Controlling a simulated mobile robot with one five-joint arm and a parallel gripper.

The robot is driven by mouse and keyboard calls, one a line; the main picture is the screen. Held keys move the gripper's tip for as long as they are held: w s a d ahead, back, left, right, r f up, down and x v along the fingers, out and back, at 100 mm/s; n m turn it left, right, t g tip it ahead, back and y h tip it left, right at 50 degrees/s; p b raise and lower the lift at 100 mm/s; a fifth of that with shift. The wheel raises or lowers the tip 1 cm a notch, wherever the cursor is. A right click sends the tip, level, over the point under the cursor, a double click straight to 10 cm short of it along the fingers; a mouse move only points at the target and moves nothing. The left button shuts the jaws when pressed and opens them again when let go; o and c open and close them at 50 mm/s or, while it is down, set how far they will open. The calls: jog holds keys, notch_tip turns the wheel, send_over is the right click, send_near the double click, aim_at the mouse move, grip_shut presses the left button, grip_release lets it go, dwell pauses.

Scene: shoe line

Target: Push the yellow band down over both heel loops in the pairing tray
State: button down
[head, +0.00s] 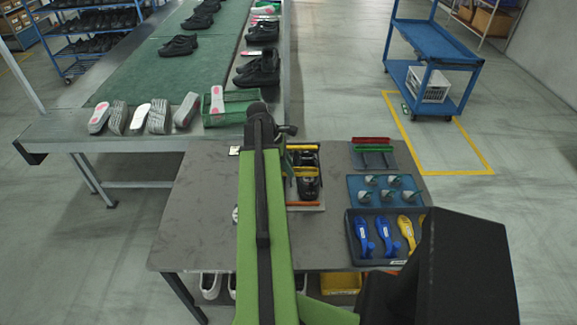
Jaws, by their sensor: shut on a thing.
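The pairing tray (318,207) lies on the dark table, just right of my green arm, with black shoes (308,188) in it. Yellow shows as two strips across the shoes' far end, the yellow band (304,171) being the nearer one; I cannot tell if both are one piece. My gripper (290,158) is at the band, mostly hidden behind my arm, and is shut on it. The heel loops are too small and covered to make out. I cannot tell whether the band is around them or above them.
Right of the tray are a rack with red and green bars (372,149), a blue tray of cone-shaped pieces (358,190) and a dark tray (352,245) of blue and yellow tools. A conveyor (130,144) with shoes, soles and a green crate (236,105) adjoins behind.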

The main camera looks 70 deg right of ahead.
jog(key=shift+f+b, duration=2.4)
jog(key=shift+f, duration=0.1)
jog(key=shift+f, duration=0.2)
jog(key=c, duration=1.1)
grip_release()
jog(key=shift+r, duration=0.15)
notch_tip(320, 180, up, 9)
jog(key=p, duration=0.8)
jog(key=shift+p, duration=0.35)
